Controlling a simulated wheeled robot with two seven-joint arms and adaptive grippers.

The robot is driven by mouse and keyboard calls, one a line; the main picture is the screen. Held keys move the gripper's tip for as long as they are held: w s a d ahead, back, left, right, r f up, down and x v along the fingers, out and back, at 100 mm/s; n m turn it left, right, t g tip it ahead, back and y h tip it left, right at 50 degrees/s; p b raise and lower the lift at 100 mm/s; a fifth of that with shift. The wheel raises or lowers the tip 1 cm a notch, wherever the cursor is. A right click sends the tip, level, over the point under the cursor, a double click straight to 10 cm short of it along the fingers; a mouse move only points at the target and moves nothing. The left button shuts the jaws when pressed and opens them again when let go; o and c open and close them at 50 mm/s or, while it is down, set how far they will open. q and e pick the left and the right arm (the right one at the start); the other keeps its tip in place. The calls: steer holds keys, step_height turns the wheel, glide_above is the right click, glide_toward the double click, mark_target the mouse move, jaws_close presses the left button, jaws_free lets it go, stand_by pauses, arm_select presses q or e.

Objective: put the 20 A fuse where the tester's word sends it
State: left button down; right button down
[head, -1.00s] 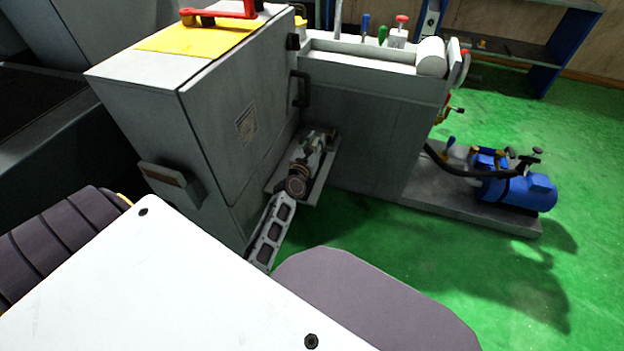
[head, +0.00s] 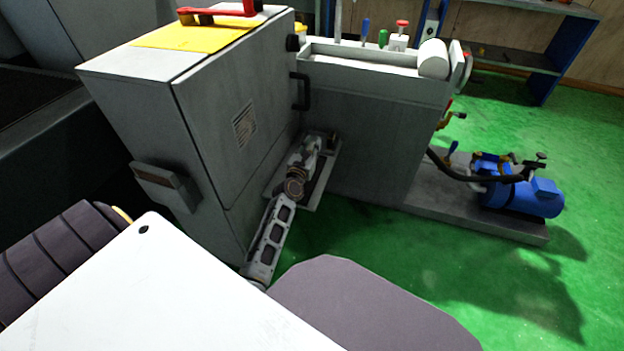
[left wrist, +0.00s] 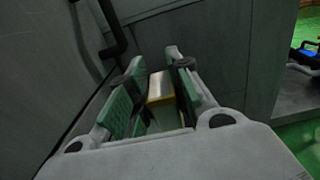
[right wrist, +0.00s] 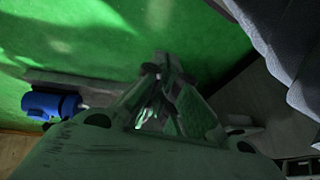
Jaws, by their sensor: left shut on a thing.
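In the left wrist view, my left gripper (left wrist: 150,85) is shut on a small block-like piece with a silvery face and a yellow-tan edge, likely the fuse (left wrist: 161,88). No marking on it is readable. In the head view, my left gripper (head: 314,150) is low beside the grey cabinet, in the corner by the machine bed; the held piece is too small to make out there. My right gripper (right wrist: 158,72) shows only in its own wrist view, dark, over green floor; its finger gap is unclear. I cannot make out a tester or its word.
A grey cabinet (head: 215,120) with a yellow top panel (head: 190,36) stands at the left. The machine bed (head: 370,130) joins it, with small coloured items on top. A blue motor unit (head: 520,196) sits on a low plinth at the right. Green floor (head: 430,270) is clear in front.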

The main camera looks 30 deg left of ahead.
arm_select(q)
steer(key=shift+f, duration=0.1)
arm_select(e)
steer(key=shift+f, duration=0.1)
